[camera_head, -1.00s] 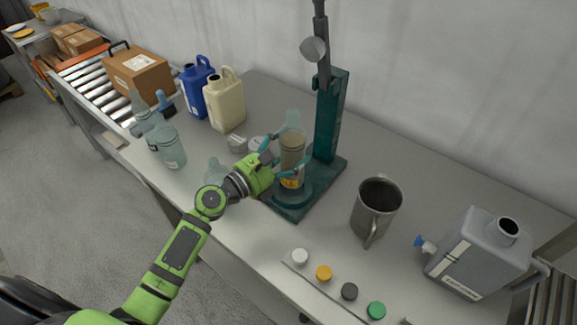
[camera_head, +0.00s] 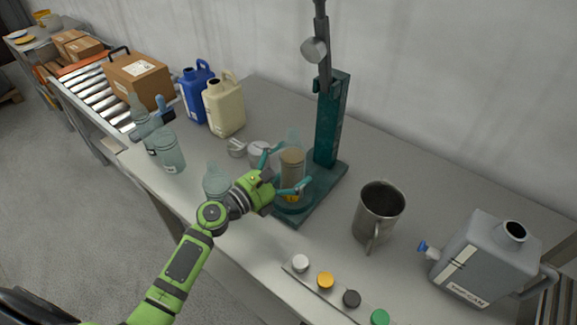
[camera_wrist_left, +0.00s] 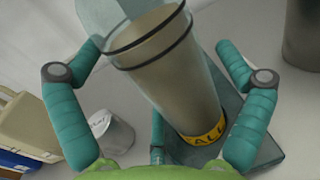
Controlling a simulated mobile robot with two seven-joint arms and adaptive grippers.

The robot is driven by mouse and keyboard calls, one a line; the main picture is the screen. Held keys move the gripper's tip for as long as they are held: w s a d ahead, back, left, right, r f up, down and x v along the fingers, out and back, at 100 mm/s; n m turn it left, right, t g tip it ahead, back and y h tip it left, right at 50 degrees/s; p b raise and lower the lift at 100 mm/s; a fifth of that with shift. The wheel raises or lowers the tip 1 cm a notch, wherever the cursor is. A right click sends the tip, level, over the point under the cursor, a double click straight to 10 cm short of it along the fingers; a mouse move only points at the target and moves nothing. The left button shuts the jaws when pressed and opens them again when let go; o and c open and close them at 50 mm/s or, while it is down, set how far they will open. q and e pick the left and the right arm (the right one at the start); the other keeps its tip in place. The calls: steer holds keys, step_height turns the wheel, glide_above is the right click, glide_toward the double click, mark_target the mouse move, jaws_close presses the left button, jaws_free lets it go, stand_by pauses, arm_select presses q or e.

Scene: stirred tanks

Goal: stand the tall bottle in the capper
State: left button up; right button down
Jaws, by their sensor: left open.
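The tall bottle (camera_head: 292,172) is clear with brownish contents and a yellow band low down. It stands upright on the base of the green capper (camera_head: 331,120), in front of its post. The wrist view shows the bottle (camera_wrist_left: 180,80) with part of the band's lettering, "ALL", and the capper base (camera_wrist_left: 268,152) under it. My left gripper (camera_head: 288,168) has its teal fingers on either side of the bottle. In the wrist view the fingers (camera_wrist_left: 160,48) are spread, with gaps to the bottle. Whether the bottle's bottom is fully seated is hidden. My right gripper is out of view.
A steel mug (camera_head: 379,215) and a grey jerrycan (camera_head: 480,262) stand to the right. Several caps lie on a strip (camera_head: 338,292) at the front. Clear bottles (camera_head: 169,155) and a cream jug (camera_head: 224,108) stand left. A small clear bottle (camera_head: 215,182) is close to my left wrist.

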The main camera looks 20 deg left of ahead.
arm_select(q)
steer(key=shift+r, duration=0.15)
steer(key=b+v, duration=0.2)
steer(key=v, duration=1)
steer(key=shift+b, duration=0.4)
